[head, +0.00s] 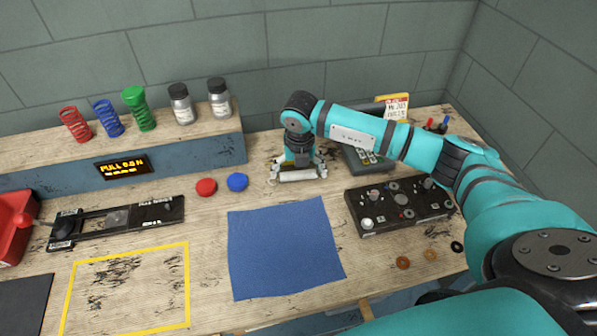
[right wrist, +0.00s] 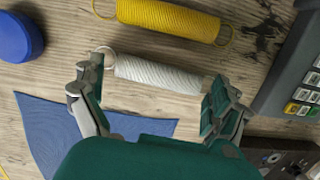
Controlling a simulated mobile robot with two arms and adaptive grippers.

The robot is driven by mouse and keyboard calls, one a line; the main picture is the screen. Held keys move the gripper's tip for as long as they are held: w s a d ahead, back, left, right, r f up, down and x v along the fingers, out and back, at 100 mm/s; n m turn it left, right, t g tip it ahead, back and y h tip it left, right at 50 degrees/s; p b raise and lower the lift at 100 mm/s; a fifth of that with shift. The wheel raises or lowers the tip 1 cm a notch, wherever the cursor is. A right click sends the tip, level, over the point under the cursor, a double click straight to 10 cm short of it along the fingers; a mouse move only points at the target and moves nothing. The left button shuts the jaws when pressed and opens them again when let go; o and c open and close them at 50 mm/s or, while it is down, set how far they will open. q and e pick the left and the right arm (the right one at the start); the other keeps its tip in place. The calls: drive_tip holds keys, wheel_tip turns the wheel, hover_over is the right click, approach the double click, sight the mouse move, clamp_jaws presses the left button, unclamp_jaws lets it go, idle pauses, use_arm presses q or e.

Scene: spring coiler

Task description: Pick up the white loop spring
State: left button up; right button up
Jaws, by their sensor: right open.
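The white loop spring (right wrist: 160,75) lies on the wooden bench in the right wrist view, a tight coil with a wire loop at its left end. Its right end is partly hidden by a finger. My right gripper (right wrist: 158,84) is open, with one finger near each end of the spring and the coil stretching across the gap. Whether the fingers touch it is unclear. In the head view, my right gripper (head: 298,172) points down at the bench beyond the blue cloth, with the pale spring (head: 298,176) showing at its fingertips. My left gripper is out of view.
A yellow spring (right wrist: 172,18) lies just beyond the white one. A control box (head: 400,204) and a grey keypad device (head: 366,160) stand to the right. Blue (head: 237,182) and red (head: 206,187) discs lie left. The blue cloth (head: 283,248) is bare.

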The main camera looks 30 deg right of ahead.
drive_tip(key=shift+f, duration=0.1)
drive_tip(key=c, duration=1)
